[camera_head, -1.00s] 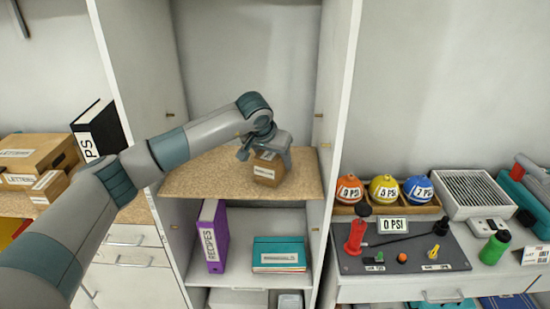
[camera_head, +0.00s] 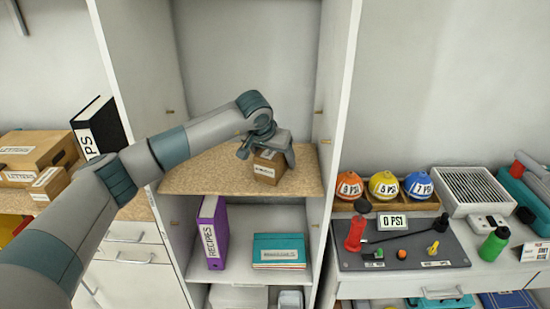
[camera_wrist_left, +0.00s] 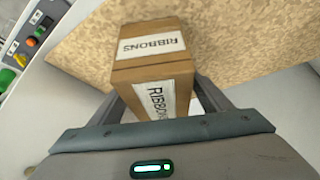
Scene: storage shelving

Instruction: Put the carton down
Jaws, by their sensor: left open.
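The brown carton (camera_head: 267,170) stands on the speckled tan shelf board (camera_head: 215,177) inside the white cabinet. In the left wrist view the carton (camera_wrist_left: 148,72) shows two white labels reading RIBBONS. My left gripper (camera_head: 266,155) is over the carton from above and behind. Its jaws are open, with one finger on each side of the carton's near end in the left wrist view (camera_wrist_left: 158,100). The carton's lower near end is partly hidden by the gripper body. My right gripper is in neither view.
The board is clear left of the carton; the cabinet's right wall (camera_head: 335,130) is close on the right. Below are a purple RECIPES binder (camera_head: 212,232) and teal folders (camera_head: 279,250). Boxes (camera_head: 35,155) stand left; a bench with coloured balls (camera_head: 384,185) and a pump board (camera_head: 400,245) is right.

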